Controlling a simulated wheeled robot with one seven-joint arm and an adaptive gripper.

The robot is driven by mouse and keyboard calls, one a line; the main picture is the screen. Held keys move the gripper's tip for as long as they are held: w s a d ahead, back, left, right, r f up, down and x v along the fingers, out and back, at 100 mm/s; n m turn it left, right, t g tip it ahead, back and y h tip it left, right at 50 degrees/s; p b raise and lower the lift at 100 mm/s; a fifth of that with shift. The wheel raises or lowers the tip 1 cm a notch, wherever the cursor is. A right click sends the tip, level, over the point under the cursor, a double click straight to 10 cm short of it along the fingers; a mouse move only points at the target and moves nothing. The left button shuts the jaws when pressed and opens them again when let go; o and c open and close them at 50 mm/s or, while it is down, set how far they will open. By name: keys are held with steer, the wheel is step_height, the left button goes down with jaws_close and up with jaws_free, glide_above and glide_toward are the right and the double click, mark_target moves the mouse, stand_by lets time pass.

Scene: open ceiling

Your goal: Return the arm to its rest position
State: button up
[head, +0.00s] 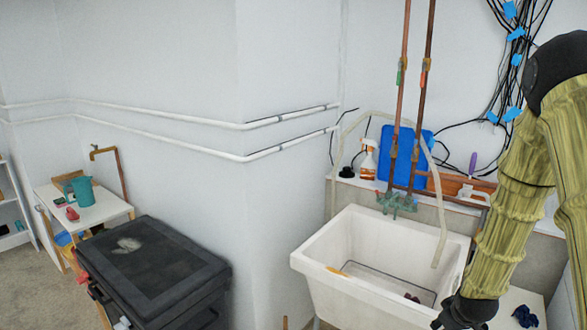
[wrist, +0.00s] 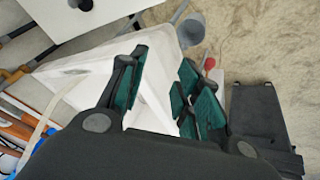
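My arm (head: 515,190) hangs down along the right side of the head view, bent at its joints. My gripper (head: 458,314) is low at the bottom edge there, near the right front of the white sink, and is partly cut off. In the wrist view my gripper (wrist: 165,88) has its green-padded fingers spread apart with nothing between them. The white sink (wrist: 150,48) lies beyond the fingers in that view. Whether the gripper touches the sink cannot be told.
The white sink (head: 325,279) holds a few small items. Copper pipes (head: 403,60) rise behind it. A spray bottle (head: 369,160) stands on the ledge. A black chest (head: 150,265) and white table (head: 103,210) are left. A grey bucket (wrist: 190,28) is on the floor.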

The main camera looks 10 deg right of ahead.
steer(key=s+a+f+g, duration=0.2)
steer(key=s+a+f, duration=0.4)
steer(key=a+f, duration=0.55)
steer(key=s+a+f+m+g, duration=0.1)
steer(key=s+a+f, duration=0.3)
steer(key=s, duration=0.4)
steer(key=s+a+f+g+y, duration=0.1)
steer(key=s+a+f, duration=0.3)
steer(key=s, duration=0.5)
steer(key=s+a+f+m+g+y+b, duration=0.1)
steer(key=s+a+f, duration=0.3)
steer(key=s+a, duration=0.3)
steer(key=shift+s+a+f+m, duration=0.3)
steer(key=shift+s+a+f, duration=0.1)
steer(key=shift+s, duration=0.25)
